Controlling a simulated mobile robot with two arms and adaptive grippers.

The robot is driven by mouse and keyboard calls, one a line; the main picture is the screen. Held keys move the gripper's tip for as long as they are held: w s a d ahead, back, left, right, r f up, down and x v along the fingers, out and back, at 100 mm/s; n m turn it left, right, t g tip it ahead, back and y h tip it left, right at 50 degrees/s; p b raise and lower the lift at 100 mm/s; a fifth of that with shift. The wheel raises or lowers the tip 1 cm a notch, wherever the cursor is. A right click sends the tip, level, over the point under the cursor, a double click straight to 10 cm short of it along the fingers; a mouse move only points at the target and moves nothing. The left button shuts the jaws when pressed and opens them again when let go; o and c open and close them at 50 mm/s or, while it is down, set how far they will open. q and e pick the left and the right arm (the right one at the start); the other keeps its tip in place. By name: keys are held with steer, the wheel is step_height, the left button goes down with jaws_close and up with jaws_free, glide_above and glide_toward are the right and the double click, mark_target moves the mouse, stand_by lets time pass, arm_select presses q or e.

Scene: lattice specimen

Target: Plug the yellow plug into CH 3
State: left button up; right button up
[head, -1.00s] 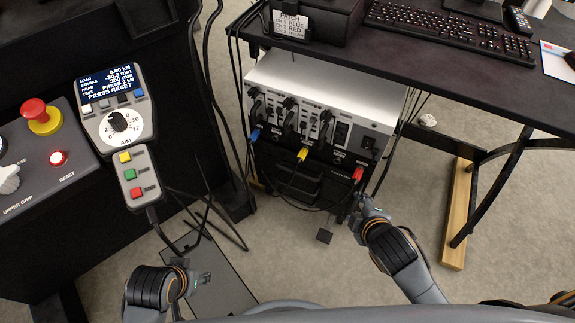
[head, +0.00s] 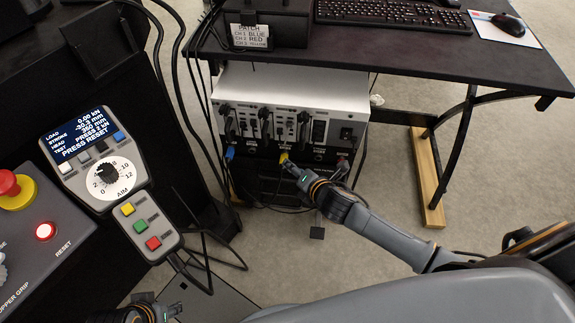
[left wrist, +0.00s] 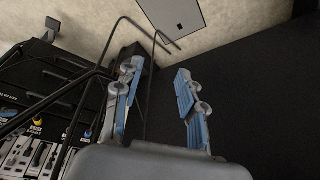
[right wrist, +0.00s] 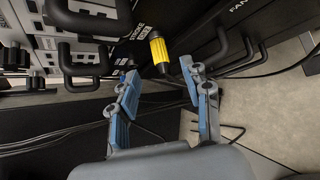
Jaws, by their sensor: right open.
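The yellow plug (head: 284,158) is low on the front of the grey rack unit (head: 350,103), near its middle. In the right wrist view the yellow plug (right wrist: 159,52) stands just beyond and between my right fingertips. My right gripper (head: 294,170) is open, with its fingers (right wrist: 160,73) apart on either side of the plug's near end; I cannot tell whether they touch it. The CH 3 socket cannot be picked out; the unit's lettering is too small to read. My left gripper (left wrist: 157,73) is open and empty near the black cabinet, low in the head view (head: 174,309).
A blue plug (head: 230,152) is left of the yellow one, and a red plug (head: 343,163) is right. Black handles and hanging cables crowd the unit's front. A patch card (head: 249,36) sits above on the black desk (head: 430,52). A control pendant (head: 108,172) is at left.

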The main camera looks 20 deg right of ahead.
steer(key=shift+b+x, duration=0.9)
steer(key=shift+x, duration=2.25)
arm_select(q)
steer(key=shift+s+v, duration=0.2)
steer(key=shift+v, duration=0.8)
steer(key=shift+a, duration=0.1)
arm_select(e)
jaws_close()
